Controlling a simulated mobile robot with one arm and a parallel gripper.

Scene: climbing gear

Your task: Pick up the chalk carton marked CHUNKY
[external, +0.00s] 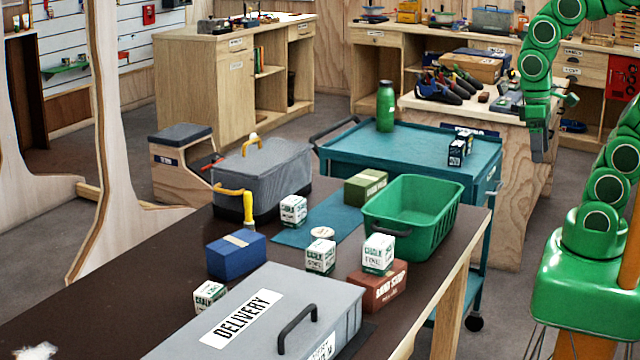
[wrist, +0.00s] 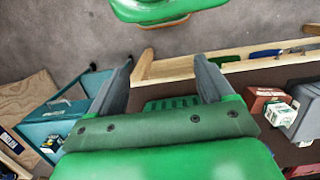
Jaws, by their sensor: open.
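Several white-and-green chalk cartons stand on the dark table. One (external: 293,211) is beside the grey soft bag, one (external: 320,257) is mid-table, and one (external: 209,296) is behind the delivery box. Another (external: 378,254) sits on a red-brown box and shows in the wrist view (wrist: 279,115). Their lower words are too small to read surely, so I cannot tell which is CHUNKY. My gripper (external: 540,147) hangs right of the teal cart, away from the cartons. In the wrist view my gripper (wrist: 164,64) is open, with nothing held.
The green basket (external: 412,231) stands at the table's right end. The grey DELIVERY box (external: 268,308) fills the front; a blue box (external: 236,256) and red-brown box (external: 379,291) are near the cartons.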

